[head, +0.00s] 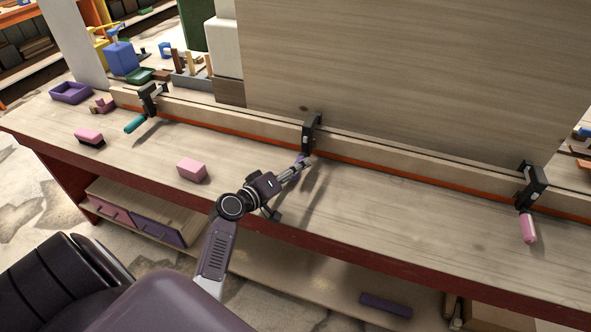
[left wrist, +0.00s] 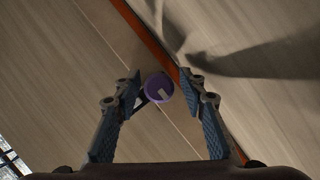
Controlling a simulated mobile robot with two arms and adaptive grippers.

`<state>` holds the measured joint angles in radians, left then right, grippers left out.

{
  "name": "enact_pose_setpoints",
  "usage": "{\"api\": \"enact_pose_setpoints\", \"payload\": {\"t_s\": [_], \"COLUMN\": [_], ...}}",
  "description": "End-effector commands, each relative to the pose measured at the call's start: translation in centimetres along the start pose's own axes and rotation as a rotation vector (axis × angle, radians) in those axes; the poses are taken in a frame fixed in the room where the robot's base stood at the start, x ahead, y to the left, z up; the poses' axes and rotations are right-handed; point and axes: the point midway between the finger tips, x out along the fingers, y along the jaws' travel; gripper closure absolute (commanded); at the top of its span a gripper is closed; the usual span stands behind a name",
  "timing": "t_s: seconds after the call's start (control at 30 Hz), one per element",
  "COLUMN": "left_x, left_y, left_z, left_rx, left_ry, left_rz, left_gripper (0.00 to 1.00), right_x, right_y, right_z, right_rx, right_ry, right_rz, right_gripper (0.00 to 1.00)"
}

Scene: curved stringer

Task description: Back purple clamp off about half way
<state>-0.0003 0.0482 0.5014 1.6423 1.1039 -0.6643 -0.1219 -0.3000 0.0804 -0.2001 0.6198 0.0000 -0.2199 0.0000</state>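The purple clamp is the middle one of three clamps on the curved stringer; its dark frame (head: 312,130) shows above my gripper in the head view. Its purple handle is mostly hidden there by the fingers. In the left wrist view the round purple handle end (left wrist: 158,88) faces the camera between the fingertips. My left gripper (head: 303,161) reaches up to the handle from the front. It also shows in the left wrist view (left wrist: 160,80), its fingers apart on either side of the handle, with a gap visible on the right. My right gripper is not in view.
A teal-handled clamp (head: 148,103) is at left and a pink-handled clamp (head: 530,195) at right on the stringer (head: 420,170). A pink block (head: 192,169), a pink-and-black block (head: 89,138) and a purple tray (head: 71,92) lie on the bench. A tall wood panel (head: 420,75) stands behind.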

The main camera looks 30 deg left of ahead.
Motion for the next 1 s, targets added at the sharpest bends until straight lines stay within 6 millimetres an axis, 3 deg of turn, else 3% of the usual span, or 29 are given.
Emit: {"api": "enact_pose_setpoints", "payload": {"t_s": [0.17,0.7,1.0], "left_x": [-1.0,-10.7,-12.1], "left_y": [-0.1,-0.1,0.0], "left_z": [0.0,0.1,0.0], "left_rx": [0.001,0.001,0.000], "left_ry": [0.000,-0.001,0.000], "left_rz": [-0.001,-0.002,0.000], "left_gripper": [0.62,0.62,0.62], "right_x": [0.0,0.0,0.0], "right_y": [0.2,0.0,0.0], "right_z": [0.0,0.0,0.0], "right_rx": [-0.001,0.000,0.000], "right_ry": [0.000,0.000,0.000], "right_rz": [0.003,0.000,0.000], "right_gripper": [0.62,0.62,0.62]}}
